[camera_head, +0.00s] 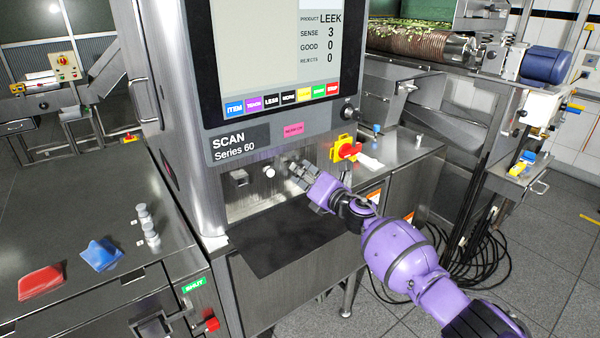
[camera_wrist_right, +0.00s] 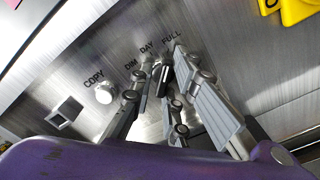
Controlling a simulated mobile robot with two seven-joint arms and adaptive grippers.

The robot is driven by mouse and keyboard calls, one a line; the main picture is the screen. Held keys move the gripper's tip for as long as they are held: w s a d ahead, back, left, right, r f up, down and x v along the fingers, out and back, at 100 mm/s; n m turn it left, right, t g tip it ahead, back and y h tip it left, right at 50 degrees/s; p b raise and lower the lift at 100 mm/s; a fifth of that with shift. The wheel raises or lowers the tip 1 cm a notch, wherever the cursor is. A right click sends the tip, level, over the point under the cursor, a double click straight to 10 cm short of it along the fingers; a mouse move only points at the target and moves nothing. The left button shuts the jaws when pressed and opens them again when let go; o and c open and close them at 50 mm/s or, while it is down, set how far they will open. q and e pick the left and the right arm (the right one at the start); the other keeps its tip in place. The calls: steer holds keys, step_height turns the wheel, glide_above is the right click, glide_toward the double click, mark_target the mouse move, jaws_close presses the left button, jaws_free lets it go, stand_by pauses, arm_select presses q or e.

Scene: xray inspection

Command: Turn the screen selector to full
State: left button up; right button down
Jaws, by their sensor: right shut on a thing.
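The screen selector (camera_wrist_right: 162,76) is a small dark knob on the steel front panel, under the printed marks DIM, DAY and FULL. My right gripper (camera_head: 292,165) reaches the panel below the screen, and in the right wrist view its fingers (camera_wrist_right: 157,84) are closed around the knob, one on each side. The fingers hide much of the knob, so I cannot tell which mark it points to. In the head view the gripper covers the selector. My left gripper is not in view.
A white COPY button (camera_wrist_right: 104,93) and a square socket (camera_wrist_right: 65,111) sit left of the selector. A red and yellow switch (camera_head: 346,150) is to the right. The screen (camera_head: 265,60) is above, and a dark shelf (camera_head: 285,240) is below.

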steer(key=shift+w+d+f, duration=0.1)
steer(key=shift+d+f, duration=0.2)
steer(key=shift+d, duration=0.15)
steer(key=c, duration=1.8)
jaws_free()
steer(key=shift+c, duration=0.2)
steer(key=shift+s, duration=0.2)
steer(key=v, duration=1.1)
steer(key=shift+s+d, duration=0.2)
steer(key=shift+s, duration=0.1)
